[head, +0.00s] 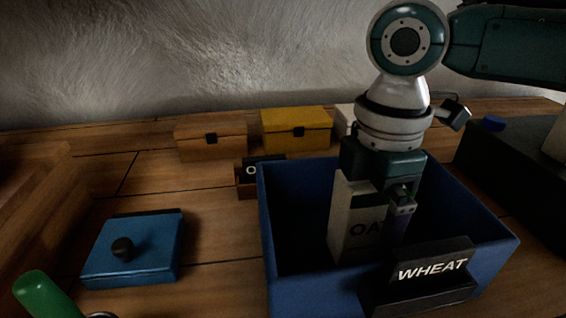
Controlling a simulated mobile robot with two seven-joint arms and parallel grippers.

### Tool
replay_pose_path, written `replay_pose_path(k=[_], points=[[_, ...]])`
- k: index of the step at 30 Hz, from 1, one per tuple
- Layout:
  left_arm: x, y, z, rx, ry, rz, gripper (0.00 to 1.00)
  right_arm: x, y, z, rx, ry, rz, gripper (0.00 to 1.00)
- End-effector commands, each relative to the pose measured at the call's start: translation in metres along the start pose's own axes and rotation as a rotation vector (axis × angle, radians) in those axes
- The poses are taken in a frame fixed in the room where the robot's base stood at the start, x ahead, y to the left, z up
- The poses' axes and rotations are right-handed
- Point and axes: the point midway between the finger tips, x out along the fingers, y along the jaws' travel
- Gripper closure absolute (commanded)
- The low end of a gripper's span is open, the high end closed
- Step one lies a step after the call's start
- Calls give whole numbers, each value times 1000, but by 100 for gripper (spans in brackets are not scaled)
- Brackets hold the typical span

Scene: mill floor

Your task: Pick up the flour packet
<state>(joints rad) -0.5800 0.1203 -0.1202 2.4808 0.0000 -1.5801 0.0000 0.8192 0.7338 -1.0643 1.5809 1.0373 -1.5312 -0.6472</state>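No packet with a readable flour label shows. A pale packet (352,222) with dark letters starting "OA" stands upright inside the blue crate (290,285); the rest of its word is hidden behind my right gripper. My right gripper (398,208) points down into the crate at the packet's upper right side. One finger shows in front of the packet; the other is hidden, so I cannot tell whether it grips the packet. My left gripper is not in view.
A dark "WHEAT" sign (432,270) sits on the crate's front. A blue lidded box (135,258) lies left, a green handle (45,295) front left. Brown (210,138) and yellow (297,130) boxes stand behind. A dark case (510,165) stands right.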

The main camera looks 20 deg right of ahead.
Motion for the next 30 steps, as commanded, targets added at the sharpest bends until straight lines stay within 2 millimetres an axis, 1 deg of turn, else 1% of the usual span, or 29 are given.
replay_pose_path(k=[1, 3, 9, 30], points=[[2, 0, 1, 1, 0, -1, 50, 6, 0, 0, 1, 0, -1, 0], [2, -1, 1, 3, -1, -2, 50, 8, 0, 0, 0, 0, 0, 0], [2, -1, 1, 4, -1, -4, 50, 8, 0, 0, 0, 0, 0, 0], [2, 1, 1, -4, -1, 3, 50, 7, 0, 0, 0, 0, 1, 79]])
